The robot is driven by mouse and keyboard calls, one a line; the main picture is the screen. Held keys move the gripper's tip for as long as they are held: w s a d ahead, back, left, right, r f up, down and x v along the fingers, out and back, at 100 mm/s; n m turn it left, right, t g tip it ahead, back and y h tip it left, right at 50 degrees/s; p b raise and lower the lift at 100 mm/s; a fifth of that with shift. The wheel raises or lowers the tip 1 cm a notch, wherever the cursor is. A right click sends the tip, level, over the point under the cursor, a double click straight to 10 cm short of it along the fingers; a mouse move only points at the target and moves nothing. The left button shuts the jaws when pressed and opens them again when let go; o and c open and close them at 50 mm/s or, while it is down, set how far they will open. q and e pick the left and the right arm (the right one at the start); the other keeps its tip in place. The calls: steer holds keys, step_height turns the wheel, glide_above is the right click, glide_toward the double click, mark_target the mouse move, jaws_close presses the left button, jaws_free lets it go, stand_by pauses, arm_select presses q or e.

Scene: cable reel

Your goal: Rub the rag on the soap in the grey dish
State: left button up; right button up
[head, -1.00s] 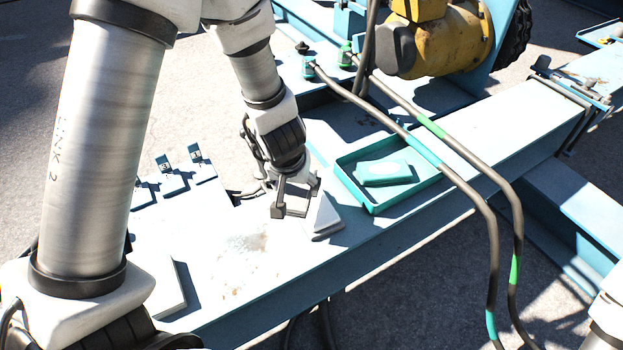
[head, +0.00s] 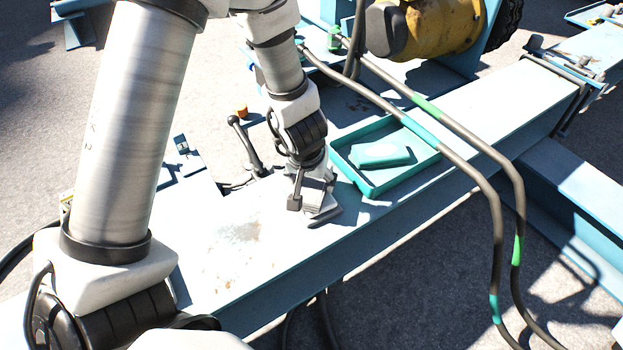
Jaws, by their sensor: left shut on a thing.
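A teal tray-like dish (head: 372,189) sits on the pale blue beam, with a pale teal block (head: 381,155), apparently the soap, lying in it. No dish looks plainly grey. My left gripper (head: 308,197) is left of the dish, pointing down close to the beam top. I cannot tell whether the piece still touches the beam. It is beside the dish, not over the soap. My right gripper is out of view.
A black lever (head: 245,145) stands behind-left of my left gripper. A stained patch (head: 240,232) marks the beam. A yellow motor (head: 436,28) stands behind.

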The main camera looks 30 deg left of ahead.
arm_select(q)
steer(key=shift+r, duration=0.1)
steer(key=shift+f+b, duration=0.35)
steer(key=shift+f, duration=0.2)
stand_by(0.8)
stand_by(1.0)
step_height(320, 180, up, 7)
steer(key=p, duration=0.8)
stand_by(0.4)
